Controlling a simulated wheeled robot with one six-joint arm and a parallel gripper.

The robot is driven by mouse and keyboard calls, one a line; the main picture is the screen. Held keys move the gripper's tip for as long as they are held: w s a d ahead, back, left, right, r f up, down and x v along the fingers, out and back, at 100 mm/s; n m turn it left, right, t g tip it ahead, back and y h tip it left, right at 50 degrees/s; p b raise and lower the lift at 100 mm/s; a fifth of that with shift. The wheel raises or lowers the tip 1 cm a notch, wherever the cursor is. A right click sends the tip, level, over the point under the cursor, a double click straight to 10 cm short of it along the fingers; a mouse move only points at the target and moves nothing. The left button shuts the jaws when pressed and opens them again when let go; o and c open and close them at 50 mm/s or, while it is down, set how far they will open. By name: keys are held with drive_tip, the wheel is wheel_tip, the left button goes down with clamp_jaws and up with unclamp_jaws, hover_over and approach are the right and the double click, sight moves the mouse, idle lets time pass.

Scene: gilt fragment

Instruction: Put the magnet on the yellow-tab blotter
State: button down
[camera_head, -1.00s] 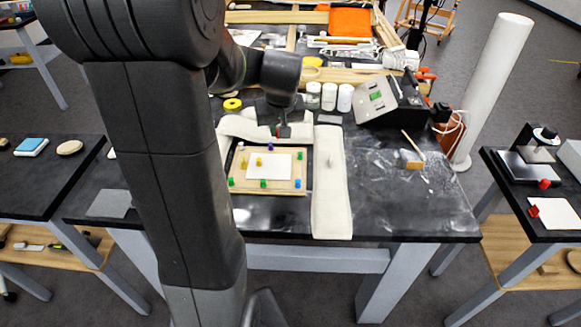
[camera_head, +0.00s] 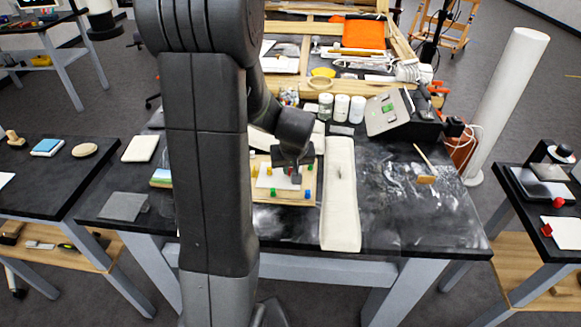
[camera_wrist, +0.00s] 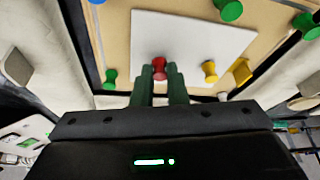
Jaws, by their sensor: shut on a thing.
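My gripper (camera_wrist: 160,75) is shut on a small red pin-shaped magnet (camera_wrist: 159,66), held between its green fingertips. In the wrist view the magnet overlaps the near part of a white sheet (camera_wrist: 180,35); I cannot tell whether it touches. The sheet lies on a tan wooden board (camera_wrist: 118,50) with several coloured pins. In the head view my gripper (camera_head: 291,176) is over that board (camera_head: 311,199), partly hiding it. A yellow pin (camera_wrist: 210,71) stands on the sheet, and a yellow piece (camera_wrist: 242,71) is at its right. I cannot make out which surface is the yellow-tab blotter.
A long pale padded strip (camera_head: 341,195) lies right of the board. White jars (camera_head: 341,107) and a grey device (camera_head: 390,112) stand behind. A wooden-handled tool (camera_head: 427,179) lies at right. The dark table (camera_head: 385,220) is clear at front right.

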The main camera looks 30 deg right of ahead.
drive_tip(key=shift+f, duration=0.1)
drive_tip(key=shift+f, duration=0.15)
drive_tip(key=c, duration=1.4)
unclamp_jaws()
drive_tip(key=shift+c, duration=0.2)
drive_tip(key=shift+r, duration=0.2)
drive_tip(key=shift+r, duration=0.45)
drive_tip(key=v, duration=1.1)
drive_tip(key=shift+s, duration=0.2)
drive_tip(key=shift+a, duration=0.1)
